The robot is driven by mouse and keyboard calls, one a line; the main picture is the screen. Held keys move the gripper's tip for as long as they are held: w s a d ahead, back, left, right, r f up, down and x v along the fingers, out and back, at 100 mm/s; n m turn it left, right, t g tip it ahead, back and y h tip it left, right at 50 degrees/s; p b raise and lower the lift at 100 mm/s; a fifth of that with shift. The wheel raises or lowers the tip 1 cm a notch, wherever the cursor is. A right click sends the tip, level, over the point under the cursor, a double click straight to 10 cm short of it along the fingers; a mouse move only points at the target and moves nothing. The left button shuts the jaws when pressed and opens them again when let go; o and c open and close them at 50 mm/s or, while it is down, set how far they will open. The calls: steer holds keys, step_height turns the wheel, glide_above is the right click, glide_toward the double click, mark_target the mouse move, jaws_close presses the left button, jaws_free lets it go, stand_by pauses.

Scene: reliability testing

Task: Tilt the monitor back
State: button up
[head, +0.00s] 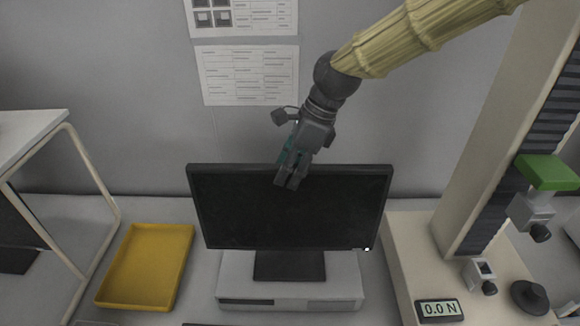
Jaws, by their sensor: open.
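The monitor (290,215) has a dark screen and thin black bezel. It stands upright on a black foot (290,265) in the middle of the head view. I cannot tell whether the fingers touch the monitor. The fingers cover a small part of the top bezel. The rear of the monitor is hidden.
The monitor's foot rests on a white riser (235,275). A yellow tray (150,265) lies to the left, beside a white-framed stand (75,150). A test stand (405,260) with a green block (547,172) and a display reading 0.0 N (439,310) is at right. Papers hang on the wall.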

steer(key=shift+c, duration=0.2)
jaws_close()
steer(key=shift+r, duration=0.1)
